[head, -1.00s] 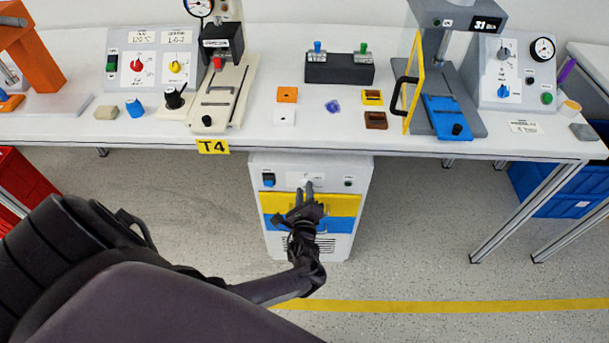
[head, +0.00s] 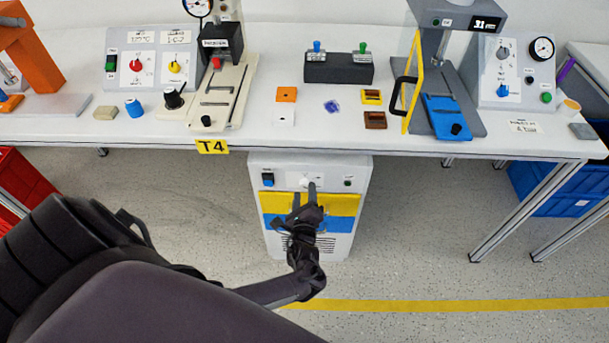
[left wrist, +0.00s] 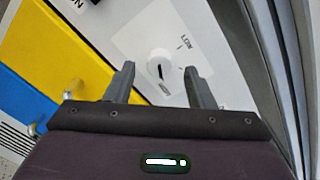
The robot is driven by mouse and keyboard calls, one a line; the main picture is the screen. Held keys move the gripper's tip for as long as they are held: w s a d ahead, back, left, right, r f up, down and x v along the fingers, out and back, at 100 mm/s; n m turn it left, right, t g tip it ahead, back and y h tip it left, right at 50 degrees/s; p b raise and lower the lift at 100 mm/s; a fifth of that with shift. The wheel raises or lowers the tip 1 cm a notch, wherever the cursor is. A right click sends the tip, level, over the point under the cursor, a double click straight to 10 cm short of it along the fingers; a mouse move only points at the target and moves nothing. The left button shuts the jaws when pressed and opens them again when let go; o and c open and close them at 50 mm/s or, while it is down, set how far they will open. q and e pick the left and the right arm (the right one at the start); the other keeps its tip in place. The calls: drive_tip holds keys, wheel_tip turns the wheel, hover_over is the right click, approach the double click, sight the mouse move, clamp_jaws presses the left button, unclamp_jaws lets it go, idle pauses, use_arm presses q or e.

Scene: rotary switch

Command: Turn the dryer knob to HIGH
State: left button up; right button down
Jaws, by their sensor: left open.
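The dryer (head: 258,215) is a white cabinet under the table with a yellow and a blue drawer front. Its white knob (left wrist: 158,62) sits on a pale panel in the left wrist view, with a dark mark on its lower side. In the head view the knob (head: 305,182) shows small and partly hidden by my gripper. My left gripper (left wrist: 159,68) is open, its two fingers apart with the knob showing between and just beyond the tips. I cannot tell whether they touch it. My right gripper is not in view.
A blue rocker switch (head: 268,179) is left of the knob and a small dark button (head: 347,182) right of it. Drawer handles stick out below.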

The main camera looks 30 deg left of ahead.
use_arm(q)
drive_tip(key=v, duration=0.6)
drive_tip(key=shift+s+d+p, duration=0.15)
drive_tip(key=shift+s+p, duration=0.15)
drive_tip(key=shift+p, duration=0.05)
